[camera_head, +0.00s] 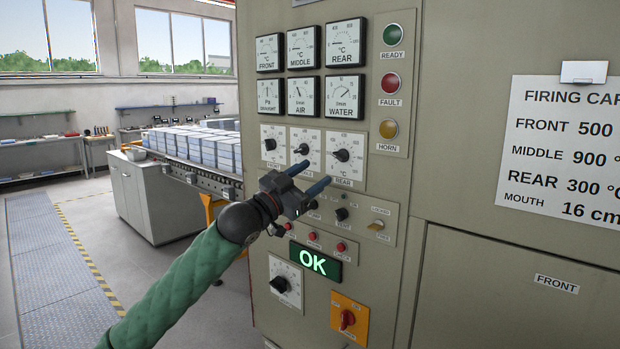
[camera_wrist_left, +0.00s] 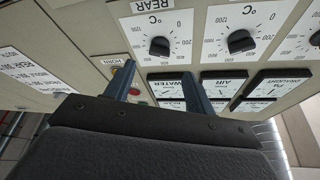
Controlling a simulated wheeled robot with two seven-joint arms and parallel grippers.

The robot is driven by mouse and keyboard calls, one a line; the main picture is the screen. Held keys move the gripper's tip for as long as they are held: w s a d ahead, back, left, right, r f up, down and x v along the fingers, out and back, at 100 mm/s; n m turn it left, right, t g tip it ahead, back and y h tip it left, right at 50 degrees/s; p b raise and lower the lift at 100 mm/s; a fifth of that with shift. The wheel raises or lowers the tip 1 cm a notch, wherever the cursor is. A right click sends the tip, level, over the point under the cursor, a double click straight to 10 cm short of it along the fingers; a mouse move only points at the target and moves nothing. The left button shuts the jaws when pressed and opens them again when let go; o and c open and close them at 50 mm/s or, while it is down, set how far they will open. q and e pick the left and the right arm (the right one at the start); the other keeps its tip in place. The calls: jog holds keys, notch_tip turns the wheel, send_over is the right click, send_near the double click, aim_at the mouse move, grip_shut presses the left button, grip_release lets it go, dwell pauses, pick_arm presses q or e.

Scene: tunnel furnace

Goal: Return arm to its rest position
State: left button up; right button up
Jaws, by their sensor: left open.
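My left arm, in a green sleeve, comes in from the lower left in the head view. My left gripper (camera_head: 320,172) is open and empty, in front of the furnace control panel (camera_head: 398,190). Its two blue fingers are seen against the area below the MIDDLE and REAR dials (camera_head: 342,155). In the left wrist view the fingers (camera_wrist_left: 158,70) stand apart with nothing between them, and the panel appears upside down beyond them. I cannot tell the exact gap to the panel; no contact shows. My right gripper is not in view.
A green OK display (camera_head: 315,262), a red switch on an orange plate (camera_head: 348,318) and several knobs sit below the gripper. A firing card (camera_head: 568,150) hangs at right. A conveyor with pale blocks (camera_head: 195,145) and a grey cabinet (camera_head: 150,200) stand behind left. Floor at left is clear.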

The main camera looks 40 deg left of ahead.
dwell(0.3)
